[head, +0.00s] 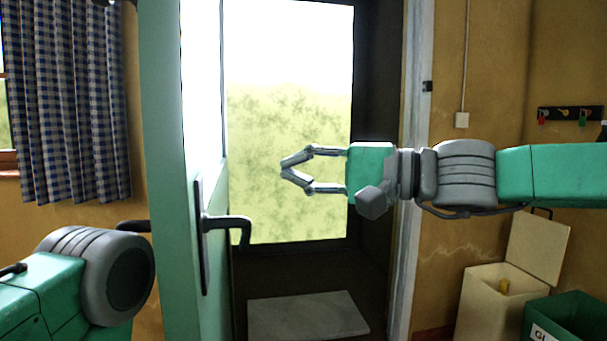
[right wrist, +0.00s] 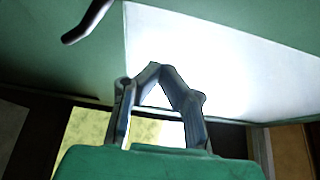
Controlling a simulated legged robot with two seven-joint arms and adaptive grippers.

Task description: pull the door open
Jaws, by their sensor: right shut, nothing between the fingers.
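The door (head: 165,150) is pale green with a bright glazed panel. It stands swung open, seen nearly edge-on left of the doorway. Its dark lever handle (head: 228,224) sticks out to the right from a dark plate, and another handle shows on its left side. My right gripper (head: 284,169) reaches in from the right across the doorway. Its fingertips meet with nothing between them, and it is apart from the handle, above and to its right. In the right wrist view the gripper (right wrist: 155,68) is in front of the door (right wrist: 60,60), with the handle (right wrist: 85,22) at upper left. My left arm shows at lower left; its gripper is out of view.
The doorway opens onto bright greenery, with a pale mat (head: 307,315) on the floor. The door frame (head: 408,200) stands right of it. A cream bin (head: 490,300) and a green crate (head: 570,318) stand at lower right. A checked curtain (head: 70,100) hangs at left.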

